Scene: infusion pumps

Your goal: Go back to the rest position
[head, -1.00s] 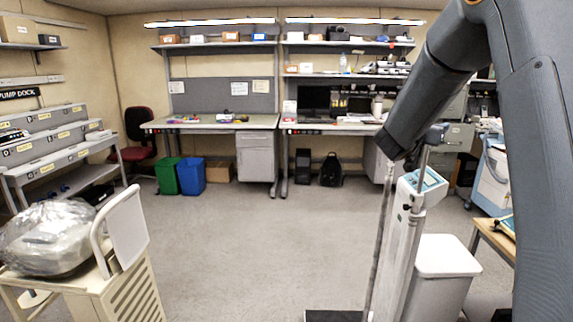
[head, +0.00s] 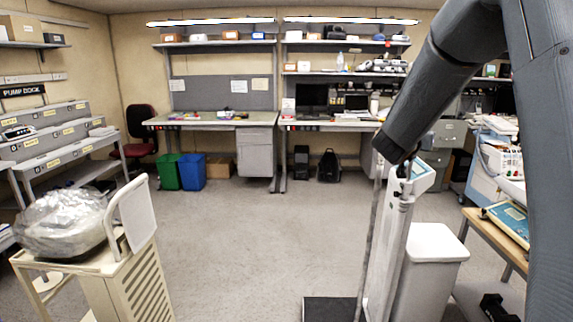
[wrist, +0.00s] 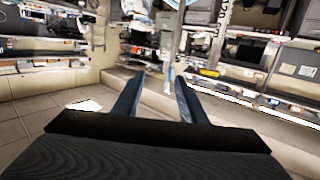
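My gripper (wrist: 155,92) shows in the wrist view with its two fingers apart and nothing between them. In the head view my dark grey arm comes down from the upper right, its lower end in front of the scale-like stand. My fingers are not clear there. The wrist view is tilted and looks over shelves and floor, with no object close to the fingertips.
A tall white scale-like stand (head: 400,225) and a white bin (head: 430,262) are close at right. A cart (head: 120,280) with a plastic-wrapped item (head: 62,226) is at left. A wooden table (head: 483,232) is at far right. The middle floor (head: 260,240) is clear.

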